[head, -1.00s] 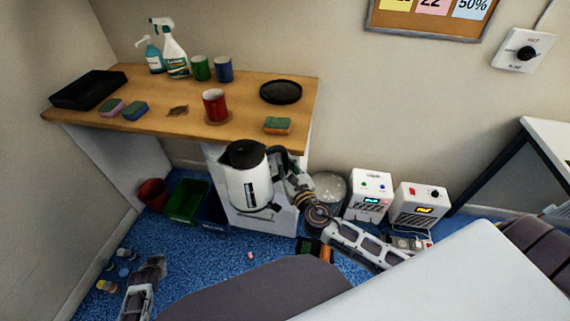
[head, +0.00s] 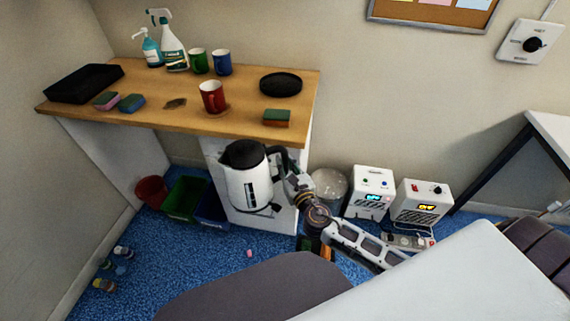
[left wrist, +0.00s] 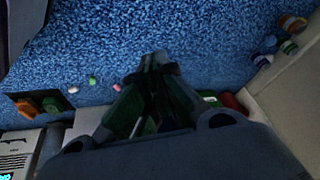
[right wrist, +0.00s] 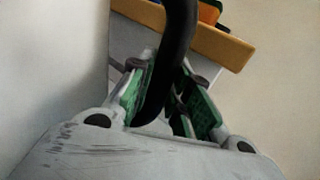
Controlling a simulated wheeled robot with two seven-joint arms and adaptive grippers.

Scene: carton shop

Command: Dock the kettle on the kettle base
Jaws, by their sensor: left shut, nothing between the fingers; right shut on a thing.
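The white kettle (head: 248,186) with a black lid hangs upright in front of the counter, below its top. My right gripper (head: 287,168) is shut on the kettle's black handle, which crosses between the fingers in the right wrist view (right wrist: 172,65). The kettle base (head: 281,84), a round black disc, lies empty on the right part of the counter top, above and behind the kettle. My left gripper (left wrist: 156,62) is shut and empty over the blue carpet in the left wrist view. It is out of the head view.
On the wooden counter (head: 150,105), a sponge (head: 277,118) and a red mug (head: 212,97) lie near the base. Other mugs, spray bottles and a black tray (head: 84,83) stand further left. Bins (head: 184,199) and two white boxes (head: 370,192) are on the floor.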

